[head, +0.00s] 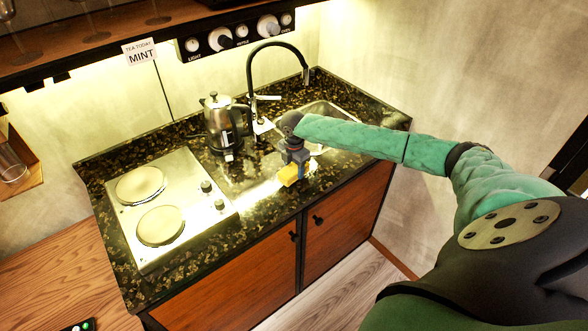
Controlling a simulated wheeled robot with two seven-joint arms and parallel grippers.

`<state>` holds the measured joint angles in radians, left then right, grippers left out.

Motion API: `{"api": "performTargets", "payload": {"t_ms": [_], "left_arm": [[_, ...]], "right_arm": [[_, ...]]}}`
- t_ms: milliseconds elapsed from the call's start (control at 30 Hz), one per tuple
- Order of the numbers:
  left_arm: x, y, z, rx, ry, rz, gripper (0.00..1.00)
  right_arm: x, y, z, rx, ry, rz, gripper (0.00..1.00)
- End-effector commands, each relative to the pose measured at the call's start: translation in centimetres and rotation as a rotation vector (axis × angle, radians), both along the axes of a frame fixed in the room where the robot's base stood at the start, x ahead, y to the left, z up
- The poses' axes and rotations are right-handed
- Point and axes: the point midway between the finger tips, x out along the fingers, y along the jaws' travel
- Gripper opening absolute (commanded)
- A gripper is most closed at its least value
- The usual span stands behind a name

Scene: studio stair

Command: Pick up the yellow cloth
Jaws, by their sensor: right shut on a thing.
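The yellow cloth (289,176) is a small bright yellow piece at the front of the counter, by the sink. My right gripper (297,165) points down onto it from above and is shut on it. The gripper's dark body hides part of the cloth. I cannot tell whether the cloth touches the counter. My left gripper is not in view.
The dark speckled counter (225,232) holds a two-plate hob (182,205) at the left. A steel kettle (222,122) stands behind the gripper. A black tap (249,72) arches over the sink (325,112). A shelf with knobs hangs above.

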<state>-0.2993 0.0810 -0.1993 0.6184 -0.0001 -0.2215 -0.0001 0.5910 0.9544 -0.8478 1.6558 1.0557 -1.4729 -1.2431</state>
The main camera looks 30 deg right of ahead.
Motion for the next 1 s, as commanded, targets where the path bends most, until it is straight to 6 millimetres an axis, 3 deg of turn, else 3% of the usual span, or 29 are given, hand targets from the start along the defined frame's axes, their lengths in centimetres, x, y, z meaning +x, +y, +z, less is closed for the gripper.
{"api": "performTargets", "payload": {"t_ms": [100,600,1000], "left_arm": [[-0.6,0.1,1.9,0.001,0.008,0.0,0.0],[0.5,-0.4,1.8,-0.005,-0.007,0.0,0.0],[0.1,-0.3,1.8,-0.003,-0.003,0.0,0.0]], "right_arm": [[0.0,0.0,2.2,0.0,0.0,0.0,0.26],[-7.6,-4.2,6.6,-0.003,0.0,0.0,0.26],[-10.1,-5.4,8.4,0.0,0.0,0.0,0.26]]}}
